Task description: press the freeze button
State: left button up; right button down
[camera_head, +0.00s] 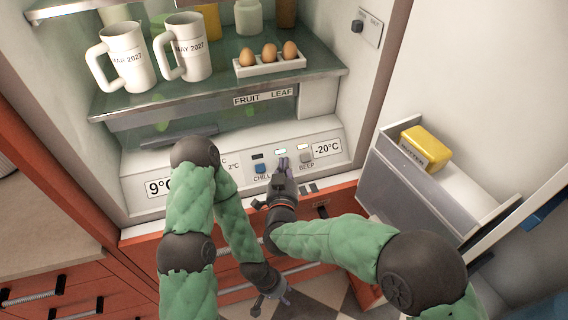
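The control panel (210,168) is a pale strip at the bottom of the open fridge. It carries a blue button above the word CHILL (260,168) and a grey button above the word BEEP (305,157). I cannot tell whether the fingertips touch the panel. My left gripper (284,296) hangs low in front of the drawers; its fingers are too small to read.
A glass shelf (225,90) above the panel holds two mugs (187,47) and an egg tray (270,66). The open door at right has a bin (415,205) and a yellow butter box (426,148). Red drawers (60,290) stand at lower left.

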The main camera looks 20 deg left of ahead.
jog(key=shift+w+f, duration=0.15)
jog(key=shift+f, duration=0.05)
jog(key=shift+a, duration=0.1)
jog(key=shift+r, duration=0.1)
dwell(0.4)
jog(key=shift+s+d+r, duration=0.2)
jog(key=shift+s, duration=0.1)
jog(key=shift+r, duration=0.1)
jog(key=s+d+r+p, duration=0.1)
jog(key=r+p, duration=0.1)
jog(key=s+d+r+p, duration=0.1)
jog(key=s+r+p, duration=0.1)
jog(key=shift+s+d, duration=0.2)
jog(key=shift+s, duration=0.05)
dwell(0.4)
